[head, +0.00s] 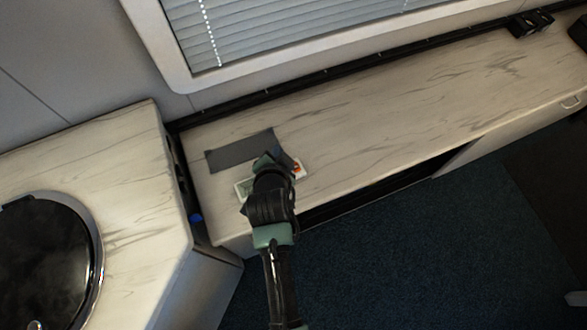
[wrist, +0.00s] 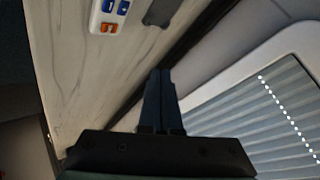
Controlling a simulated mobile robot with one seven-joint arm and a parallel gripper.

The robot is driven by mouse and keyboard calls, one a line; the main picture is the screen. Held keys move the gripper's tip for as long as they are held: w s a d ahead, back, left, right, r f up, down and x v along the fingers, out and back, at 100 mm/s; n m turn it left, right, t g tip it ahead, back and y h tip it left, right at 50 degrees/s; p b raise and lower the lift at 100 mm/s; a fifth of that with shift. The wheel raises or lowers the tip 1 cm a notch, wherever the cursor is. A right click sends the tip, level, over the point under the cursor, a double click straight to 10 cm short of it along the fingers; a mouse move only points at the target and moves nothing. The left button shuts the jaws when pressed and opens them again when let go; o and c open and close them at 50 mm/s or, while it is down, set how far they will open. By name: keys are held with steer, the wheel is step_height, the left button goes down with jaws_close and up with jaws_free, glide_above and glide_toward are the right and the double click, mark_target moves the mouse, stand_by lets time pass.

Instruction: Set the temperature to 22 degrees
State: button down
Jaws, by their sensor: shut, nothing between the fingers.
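A white control panel (head: 299,168) lies on the marble-patterned counter in the head view, mostly hidden behind my arm. A greyish display part shows at its left and an orange mark at its right. In the wrist view the panel (wrist: 96,22) is cut off by the top edge, with blue buttons and an orange button showing. No temperature reading can be made out. My gripper (head: 272,157) is over the panel in the head view. In the wrist view my gripper (wrist: 160,72) is shut and empty, its tips to the lower right of the panel in the picture.
A dark grey flat patch (head: 235,150) lies on the counter (head: 390,110) behind the panel. A window with blinds (head: 280,30) is above the counter. A second counter with a round black sink or hob (head: 45,265) stands at the left. A black object (head: 531,22) sits at the far right.

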steer(key=shift+s+d+f, duration=0.15)
steer(key=shift+s+f, duration=0.15)
steer(key=shift+f, duration=0.25)
steer(key=shift+s+d+f, duration=0.15)
steer(key=shift+s+f, duration=0.1)
steer(key=shift+f, duration=0.25)
step_height(320, 180, down, 9)
steer(key=b, duration=0.8)
steer(key=shift+r, duration=0.1)
stand_by(1.1)
steer(key=shift+f, duration=0.4)
steer(key=shift+f+b, duration=0.35)
steer(key=shift+b, duration=0.15)
stand_by(0.3)
stand_by(0.3)
steer(key=shift+r+p, duration=0.75)
